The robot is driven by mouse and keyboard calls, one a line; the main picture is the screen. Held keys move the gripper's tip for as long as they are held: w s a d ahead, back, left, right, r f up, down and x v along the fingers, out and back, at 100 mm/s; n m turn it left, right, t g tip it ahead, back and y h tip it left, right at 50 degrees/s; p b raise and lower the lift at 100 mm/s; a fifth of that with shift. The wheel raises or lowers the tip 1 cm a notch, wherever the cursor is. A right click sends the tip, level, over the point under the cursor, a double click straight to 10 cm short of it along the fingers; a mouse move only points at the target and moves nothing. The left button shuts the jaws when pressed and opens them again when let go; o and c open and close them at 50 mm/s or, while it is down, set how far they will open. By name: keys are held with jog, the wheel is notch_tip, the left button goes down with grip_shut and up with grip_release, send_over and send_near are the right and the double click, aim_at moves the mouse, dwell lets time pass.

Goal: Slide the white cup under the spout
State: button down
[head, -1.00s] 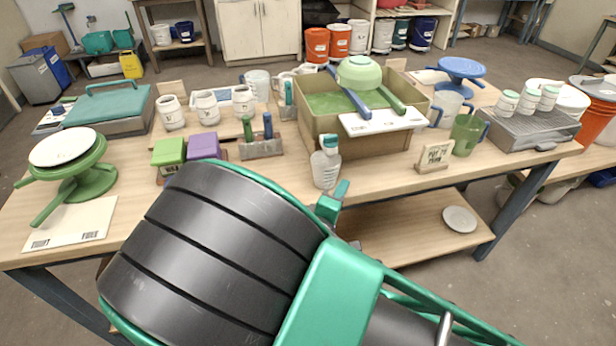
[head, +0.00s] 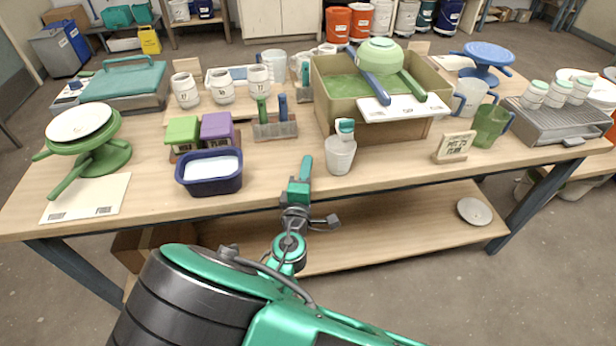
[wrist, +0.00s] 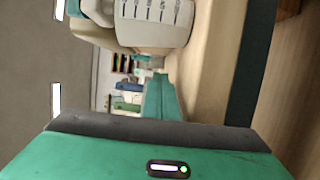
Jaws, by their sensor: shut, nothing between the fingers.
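Several white cups with dark markings stand on a board at the back left of the table, such as this white cup (head: 222,86). Plain whitish mugs (head: 274,64) stand behind them. I cannot tell which cup is the task's, and I make out no spout.
A navy tub (head: 210,185) stands left of my gripper. A tan basin (head: 335,115) with a green bowl (head: 379,55) on top is behind the bottle. A "pot to plun" sign (head: 455,147) stands at right.

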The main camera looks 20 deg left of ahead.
aim_at(320, 174)
jog(key=shift+x, duration=0.75)
jog(key=shift+w+d, duration=0.2)
jog(key=shift+w, duration=0.05)
jog(key=shift+s+d, duration=0.1)
jog(key=shift+d, duration=0.8)
jog(key=shift+s+d, duration=0.15)
jog(key=shift+d, duration=0.75)
jog(key=shift+s, duration=0.15)
